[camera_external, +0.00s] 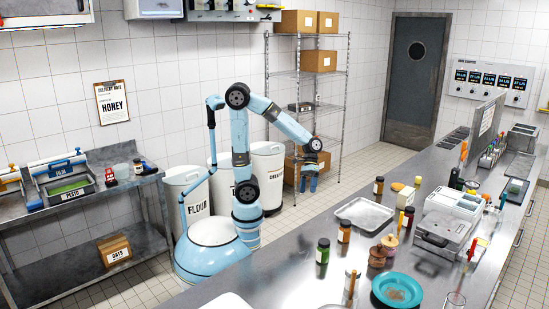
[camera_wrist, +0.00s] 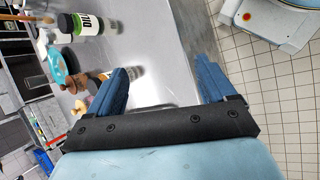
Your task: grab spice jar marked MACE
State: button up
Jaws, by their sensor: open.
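My gripper (camera_external: 309,183) hangs from the blue arm in the external view, beyond the far edge of the steel counter (camera_external: 265,283). In the wrist view my gripper (camera_wrist: 162,82) is open, with two blue fingers apart and nothing between them. A green jar (camera_wrist: 69,23) with a black lid shows at the wrist view's upper left, its label starting DIL. Several small jars stand on the counter: a green one (camera_external: 323,251), an amber one (camera_external: 344,232), dark ones (camera_external: 378,186) and (camera_external: 407,218). I cannot read MACE on any. The left finger partly hides the things behind it.
A metal tray (camera_external: 364,214), a turquoise plate (camera_external: 397,290) and a grey appliance (camera_external: 444,232) occupy the counter. White bins (camera_external: 187,194) stand behind my base. A wire shelf (camera_external: 310,90) with boxes is farther back.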

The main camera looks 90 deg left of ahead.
jog(key=w+d+f+n+g+h, duration=0.1)
jog(key=w+d+f+n+h, duration=0.4)
jog(key=w+h, duration=0.15)
jog(key=n+t+h, duration=0.3)
jog(key=n+h, duration=0.2)
jog(key=n, duration=0.3)
send_near(347, 227)
jog(key=d, duration=0.3)
jog(key=shift+d+f, duration=0.2)
jog(key=shift+f, duration=0.2)
jog(key=shift+w+d+r, duration=0.1)
jog(key=shift+d, duration=1.35)
jog(key=shift+w+d+r, duration=0.1)
jog(key=shift+d, duration=1.4)
jog(key=shift+c, duration=0.2)
jog(key=c, duration=1.2)
jog(key=shift+o, duration=0.2)
